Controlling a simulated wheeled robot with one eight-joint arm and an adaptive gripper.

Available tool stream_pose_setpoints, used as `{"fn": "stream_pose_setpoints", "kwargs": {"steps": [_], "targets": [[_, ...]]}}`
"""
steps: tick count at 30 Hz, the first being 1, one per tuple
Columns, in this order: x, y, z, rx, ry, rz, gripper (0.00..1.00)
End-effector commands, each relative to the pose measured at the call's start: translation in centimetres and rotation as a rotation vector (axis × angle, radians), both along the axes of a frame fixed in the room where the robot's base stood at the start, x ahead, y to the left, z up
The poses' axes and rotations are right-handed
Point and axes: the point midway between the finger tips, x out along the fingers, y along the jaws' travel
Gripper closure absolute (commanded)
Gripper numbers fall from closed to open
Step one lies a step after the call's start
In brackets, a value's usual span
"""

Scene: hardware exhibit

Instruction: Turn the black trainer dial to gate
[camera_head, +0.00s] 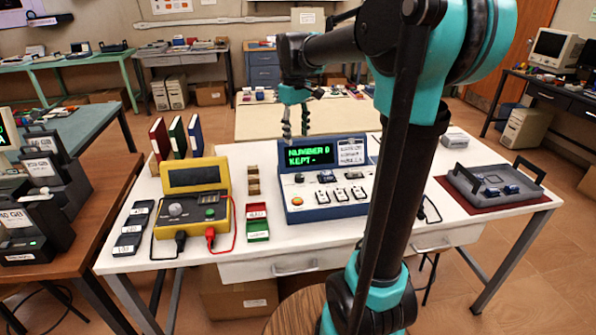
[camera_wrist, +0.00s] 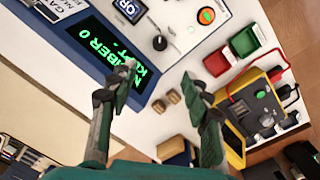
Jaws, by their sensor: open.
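The blue and white trainer (camera_head: 324,180) stands on the white table. Its green-lit display (camera_head: 313,157) reads "NUMBER 0" and "KEPT -". The black dial (camera_wrist: 160,43) is a small round knob with a light mark, on the white panel beside the display; it shows small in the head view (camera_head: 298,178). The dial's labels are too small to read. My gripper (camera_head: 295,132) is open and empty, above and behind the trainer's display. In the wrist view its fingertips (camera_wrist: 159,73) are spread, with the dial beyond the gap between them and apart from them.
A yellow meter (camera_head: 194,207) with red and black leads stands left of the trainer. Red and green trays (camera_head: 257,222) and small brown blocks (camera_head: 253,181) lie between them. An orange button (camera_head: 297,201) and several chips are on the trainer's panel. A grey tray (camera_head: 461,186) is at right.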

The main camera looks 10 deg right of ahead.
Motion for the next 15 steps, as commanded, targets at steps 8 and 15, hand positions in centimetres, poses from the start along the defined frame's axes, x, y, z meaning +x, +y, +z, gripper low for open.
{"fn": "stream_pose_setpoints", "kwargs": {"steps": [8, 15], "targets": [[0.2, -0.3, -5.5, 0.001, -0.001, -0.001, 0.51], [0.3, -0.5, -10.1, 0.001, -0.001, -0.001, 0.51]]}}
